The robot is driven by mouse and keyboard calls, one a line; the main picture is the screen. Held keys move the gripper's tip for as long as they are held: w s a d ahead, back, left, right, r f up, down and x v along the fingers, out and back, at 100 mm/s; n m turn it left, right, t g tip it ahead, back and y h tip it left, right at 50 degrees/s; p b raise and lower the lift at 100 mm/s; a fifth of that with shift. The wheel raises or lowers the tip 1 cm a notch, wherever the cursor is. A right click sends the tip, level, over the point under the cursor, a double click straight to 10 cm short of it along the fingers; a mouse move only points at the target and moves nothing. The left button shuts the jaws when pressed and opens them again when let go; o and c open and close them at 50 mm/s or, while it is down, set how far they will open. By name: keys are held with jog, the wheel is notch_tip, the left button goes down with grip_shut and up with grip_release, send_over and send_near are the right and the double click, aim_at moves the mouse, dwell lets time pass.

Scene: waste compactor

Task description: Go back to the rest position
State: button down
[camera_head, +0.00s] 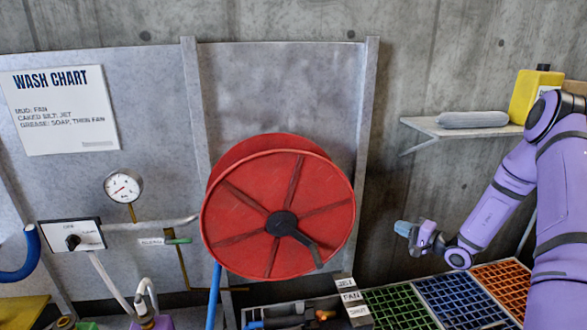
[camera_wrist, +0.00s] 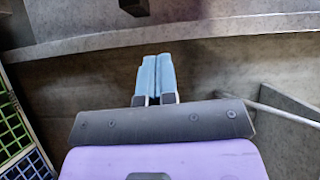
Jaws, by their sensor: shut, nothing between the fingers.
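My gripper (camera_head: 403,229) shows at the right of the head view, at the end of my purple arm. It is raised in front of the concrete wall, right of the red hose reel (camera_head: 240,225) and apart from it. In the wrist view my gripper (camera_wrist: 156,60) has its two light blue fingers side by side, shut with nothing between them. No marked rest position shows in either view.
Green (camera_head: 398,308), blue (camera_head: 460,302) and orange (camera_head: 505,283) grid trays lie below my gripper. A wall shelf (camera_head: 440,127) holds a yellow container (camera_head: 533,95) and a grey object (camera_head: 473,119). A pressure gauge (camera_head: 123,186) and wash chart (camera_head: 60,110) are at left.

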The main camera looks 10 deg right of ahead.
jog(key=s+a+r+n+g+y, duration=0.1)
jog(key=s+a+r+n+g, duration=0.4)
jog(key=a+r, duration=0.5)
jog(key=s+a+r+n+g+y, duration=0.1)
jog(key=s+a+r+n+g, duration=0.3)
jog(key=s+a+r+g, duration=0.5)
jog(key=s+d+r+t+h, duration=0.1)
jog(key=s+r+t+h, duration=0.1)
jog(key=s+r+h, duration=0.4)
jog(key=s+r+n+t+h, duration=0.1)
jog(key=s+r+t+h, duration=0.1)
jog(key=s+r+h, duration=0.3)
jog(key=shift+s+d+r+n+t+h, duration=0.35)
jog(key=shift+s+r, duration=2)
jog(key=shift+s, duration=3.15)
